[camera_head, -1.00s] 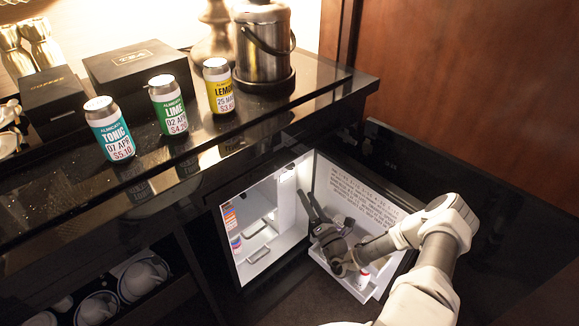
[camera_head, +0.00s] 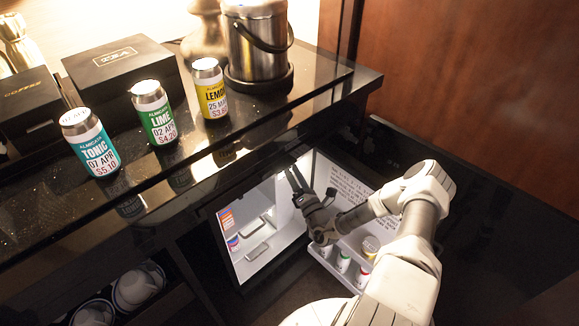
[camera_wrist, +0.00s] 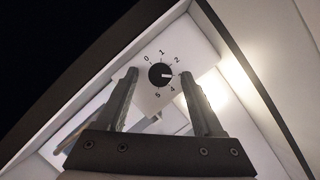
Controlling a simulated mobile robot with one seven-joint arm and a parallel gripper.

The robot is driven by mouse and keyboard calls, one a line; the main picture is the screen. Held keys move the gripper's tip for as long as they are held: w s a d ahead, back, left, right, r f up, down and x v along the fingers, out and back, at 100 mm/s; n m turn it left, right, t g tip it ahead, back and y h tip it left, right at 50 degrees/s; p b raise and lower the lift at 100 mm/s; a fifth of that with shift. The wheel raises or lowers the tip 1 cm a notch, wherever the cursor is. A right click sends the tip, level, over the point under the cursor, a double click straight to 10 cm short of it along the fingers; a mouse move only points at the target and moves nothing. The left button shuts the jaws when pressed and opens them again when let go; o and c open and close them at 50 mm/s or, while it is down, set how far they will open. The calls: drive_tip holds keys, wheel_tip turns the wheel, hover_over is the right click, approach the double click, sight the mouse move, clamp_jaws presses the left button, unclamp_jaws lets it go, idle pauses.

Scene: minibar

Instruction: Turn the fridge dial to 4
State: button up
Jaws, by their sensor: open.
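The fridge dial (camera_wrist: 160,75) is a small black round knob on a white panel inside the fridge. Numbers 0, 1, 2, 4 and 5 show around it; the spot between 2 and 4 is hidden by a finger. Its white mark points right, between 2 and 4. My gripper (camera_wrist: 158,72) is open, with one finger on each side of the dial in the picture; I cannot tell whether they touch it. In the head view my gripper (camera_head: 297,180) reaches into the upper part of the open fridge (camera_head: 262,262), where the dial is hidden.
The open fridge door (camera_head: 346,187) has a shelf with several bottles (camera_head: 343,263) below my arm. The counter (camera_head: 200,150) overhangs the fridge; a tonic can (camera_head: 92,145), lime can (camera_head: 154,115) and lemon can (camera_head: 210,90) stand on it.

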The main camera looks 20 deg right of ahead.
drive_tip(key=shift+w, duration=0.15)
clamp_jaws()
idle(0.4)
drive_tip(key=shift+r+m+p, duration=0.15)
drive_tip(key=shift+m+p, duration=0.25)
drive_tip(key=shift+a+r+m+g+h+p, duration=0.1)
drive_tip(key=shift+m+g+h+p, duration=0.3)
drive_tip(key=shift+m+p, duration=0.9)
drive_tip(key=shift+r+m+g+h+p, duration=0.1)
drive_tip(key=shift+m+g+h+p, duration=0.35)
drive_tip(key=shift+m+p, duration=0.9)
drive_tip(key=shift+a+r+m+g+h+p, duration=0.2)
drive_tip(key=shift+m+g+p, duration=0.5)
drive_tip(key=shift+m, duration=1.05)
drive_tip(key=shift+d+f, duration=0.15)
drive_tip(key=shift+f, duration=0.05)
